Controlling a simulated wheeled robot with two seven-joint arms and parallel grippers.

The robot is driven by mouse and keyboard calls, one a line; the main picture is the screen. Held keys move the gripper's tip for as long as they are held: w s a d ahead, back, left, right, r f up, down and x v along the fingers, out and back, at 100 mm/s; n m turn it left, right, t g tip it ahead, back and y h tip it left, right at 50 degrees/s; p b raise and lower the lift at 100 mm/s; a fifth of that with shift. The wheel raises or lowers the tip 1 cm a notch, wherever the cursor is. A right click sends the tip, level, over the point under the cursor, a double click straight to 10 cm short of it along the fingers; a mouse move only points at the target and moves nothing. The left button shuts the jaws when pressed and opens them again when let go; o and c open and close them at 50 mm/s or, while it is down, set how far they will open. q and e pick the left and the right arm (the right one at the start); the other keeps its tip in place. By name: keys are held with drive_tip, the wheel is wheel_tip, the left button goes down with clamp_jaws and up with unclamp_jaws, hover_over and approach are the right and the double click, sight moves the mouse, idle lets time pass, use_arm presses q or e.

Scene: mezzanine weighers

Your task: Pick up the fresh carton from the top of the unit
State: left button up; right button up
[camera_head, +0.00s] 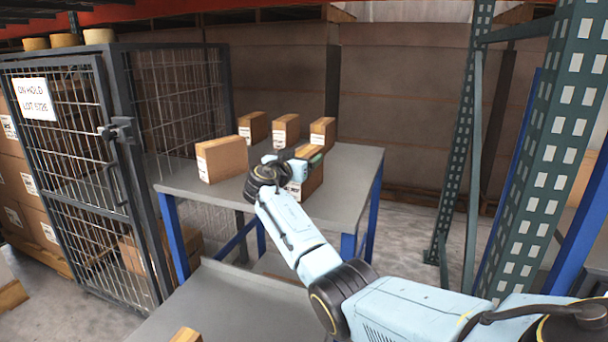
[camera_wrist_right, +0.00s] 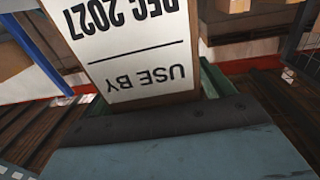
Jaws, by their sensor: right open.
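Several brown cartons stand on the grey top of the unit (camera_head: 345,178). One carton (camera_head: 312,180) is beside my right gripper (camera_head: 300,156) and partly hidden by it. My right gripper is open at this carton's upper part. In the right wrist view a white label on a carton (camera_wrist_right: 130,45) reads "USE BY DEC 2027", upside down, close in front of the gripper. Another carton (camera_head: 222,158) stands at the left. Three more, a left one (camera_head: 253,127), a middle one (camera_head: 286,130) and a right one (camera_head: 322,132), stand along the back. Their dates are too small to read. My left gripper is out of view.
A wire cage (camera_head: 80,170) with an "ON HOLD" sign (camera_head: 34,98) stands left of the unit. A lower grey shelf (camera_head: 240,305) is in front, with a carton (camera_head: 186,335) at its edge. Green rack uprights (camera_head: 560,140) stand on the right.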

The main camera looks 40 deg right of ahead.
drive_tip(key=c, duration=1.6)
drive_tip(key=shift+r, duration=0.1)
clamp_jaws()
drive_tip(key=shift+r, duration=0.1)
